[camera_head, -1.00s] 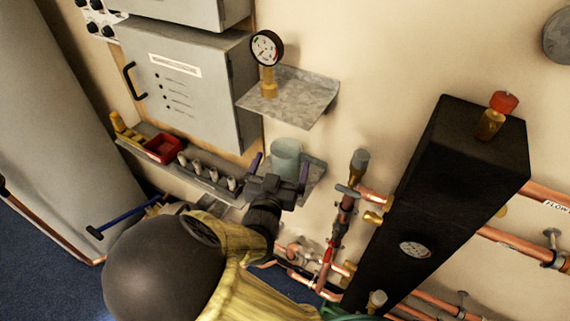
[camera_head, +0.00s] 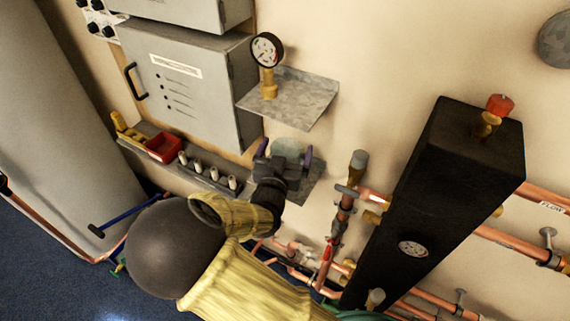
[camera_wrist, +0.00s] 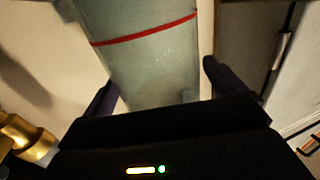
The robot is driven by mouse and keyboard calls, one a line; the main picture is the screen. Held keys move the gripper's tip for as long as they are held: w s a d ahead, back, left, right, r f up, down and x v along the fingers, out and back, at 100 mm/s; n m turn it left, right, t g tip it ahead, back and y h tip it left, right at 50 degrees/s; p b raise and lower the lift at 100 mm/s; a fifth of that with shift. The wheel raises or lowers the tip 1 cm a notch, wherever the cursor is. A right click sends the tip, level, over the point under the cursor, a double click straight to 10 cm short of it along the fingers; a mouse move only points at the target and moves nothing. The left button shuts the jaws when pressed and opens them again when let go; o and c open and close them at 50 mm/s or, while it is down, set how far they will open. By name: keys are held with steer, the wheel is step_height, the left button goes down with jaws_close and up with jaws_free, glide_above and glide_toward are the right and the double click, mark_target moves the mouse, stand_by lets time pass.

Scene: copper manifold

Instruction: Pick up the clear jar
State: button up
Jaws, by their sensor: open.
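The clear jar (camera_wrist: 150,60) fills the upper middle of the wrist view, a pale translucent cylinder with a thin red band around it. In the head view, the jar (camera_head: 288,146) stands on a small metal shelf (camera_head: 306,183), mostly hidden behind my gripper. My gripper (camera_head: 285,153) is open, its two purple fingers spread to the left and right of the jar. In the wrist view, the fingers of my gripper (camera_wrist: 158,82) flank the jar's near part. I cannot tell whether either finger touches it.
A higher shelf (camera_head: 290,102) holds a pressure gauge (camera_head: 267,50). A grey cabinet (camera_head: 185,90) and a ledge with a red bin (camera_head: 163,147) are to the left. Copper pipes and a valve (camera_head: 346,195) stand close on the right, beside a black column (camera_head: 440,195).

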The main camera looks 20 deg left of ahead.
stand_by(0.3)
steer(key=c, duration=1.4)
steer(key=shift+o, duration=0.2)
